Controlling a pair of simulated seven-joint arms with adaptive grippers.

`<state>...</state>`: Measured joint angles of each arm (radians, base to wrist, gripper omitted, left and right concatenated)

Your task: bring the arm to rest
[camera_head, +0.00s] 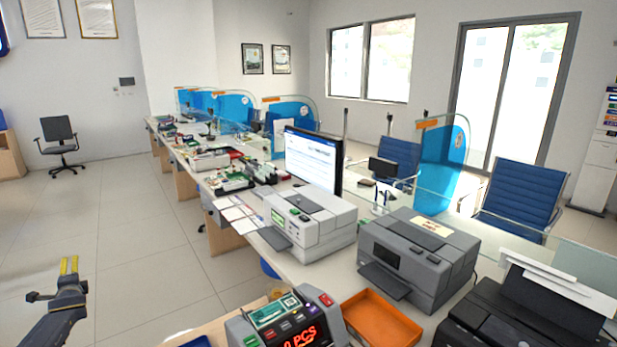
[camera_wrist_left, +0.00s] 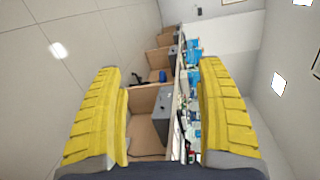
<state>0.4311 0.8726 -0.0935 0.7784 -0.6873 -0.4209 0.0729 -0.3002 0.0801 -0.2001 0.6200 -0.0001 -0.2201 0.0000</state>
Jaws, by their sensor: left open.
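My left gripper (camera_head: 69,266) shows at the lower left of the head view, over the tiled floor and apart from the counter. Its yellow fingers point up in the picture. In the left wrist view the two yellow fingers (camera_wrist_left: 160,110) stand wide apart with nothing between them. Behind the gap the counter's desks and the floor show, tilted sideways. My right gripper is in neither view.
The long counter (camera_head: 352,268) carries a banknote counter (camera_head: 290,322), an orange tray (camera_head: 380,322), a white printer (camera_head: 308,226), a grey printer (camera_head: 418,258) and a black printer (camera_head: 525,318). The floor (camera_head: 140,250) left of the counter is clear. An office chair (camera_head: 58,140) stands farther back.

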